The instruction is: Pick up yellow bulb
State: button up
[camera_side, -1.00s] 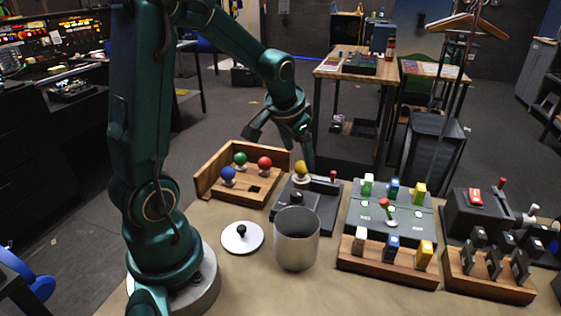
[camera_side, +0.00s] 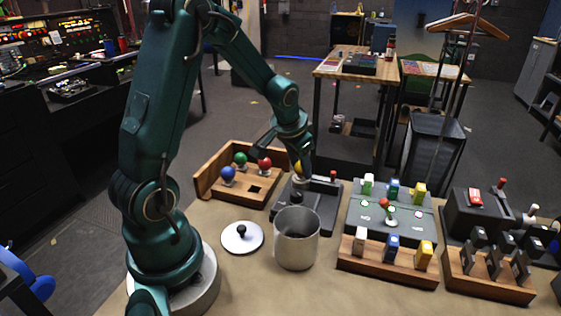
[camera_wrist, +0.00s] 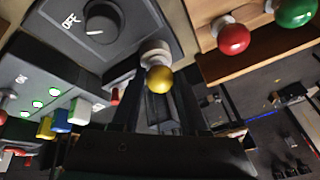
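The yellow bulb (camera_side: 298,166) stands with its white base on a dark grey device (camera_side: 318,205) with a dial and a red-tipped lever. In the side view my gripper (camera_side: 286,160) is directly over the bulb, its fingers spread and partly covering it. In the wrist view the yellow bulb (camera_wrist: 159,79) appears between the open fingers of my gripper (camera_wrist: 160,95). I cannot tell if either finger touches it.
A wooden tray (camera_side: 207,187) at left holds blue, green and red bulbs. A metal cup (camera_side: 296,250) stands in front, with a white lid (camera_side: 242,238) beside it. A grey panel (camera_side: 408,226) with coloured blocks and a wooden block rack (camera_side: 350,266) are at right.

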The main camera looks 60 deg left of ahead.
aim_at(297, 164)
grip_shut()
jog(key=shift+r, duration=0.55)
jog(key=r, duration=0.3)
jog(key=shift+s+a+r, duration=0.3)
jog(key=s+a+r, duration=0.6)
jog(key=s, duration=0.3)
jog(key=shift+a+r, duration=0.15)
